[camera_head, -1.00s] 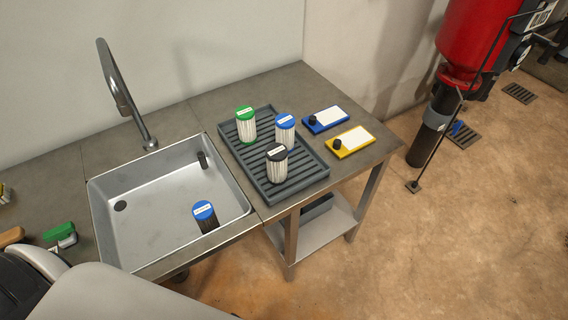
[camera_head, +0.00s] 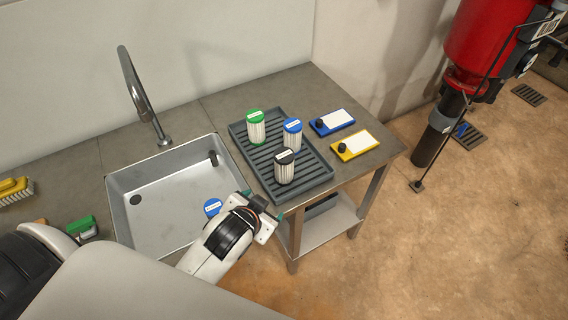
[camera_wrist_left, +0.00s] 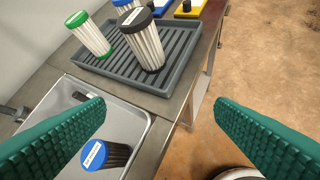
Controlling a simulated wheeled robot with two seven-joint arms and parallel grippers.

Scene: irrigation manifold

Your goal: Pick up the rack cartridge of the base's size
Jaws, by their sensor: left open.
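A grey ribbed rack (camera_head: 312,189) on the counter holds three upright white pleated cartridges. They are green-capped (camera_head: 256,132), blue-capped (camera_head: 292,139) and black-capped (camera_head: 285,172). The black-capped one stands nearest the front. A dark cartridge with a blue cap (camera_head: 212,207) stands in the sink, partly hidden by my left arm. My left gripper (camera_head: 263,204) is open and empty, over the sink's right edge, in front of the rack. In the left wrist view, the black-capped cartridge (camera_wrist_left: 148,50) is beyond the teal fingers, apart from them. Which part is the base, I cannot tell.
The metal sink (camera_head: 150,229) with its tall faucet (camera_head: 135,90) is left of the rack. A blue box (camera_head: 320,124) and a yellow box (camera_head: 343,152) lie right of the rack. A yellow brush (camera_head: 14,190) and a green-topped item (camera_head: 82,227) lie at far left.

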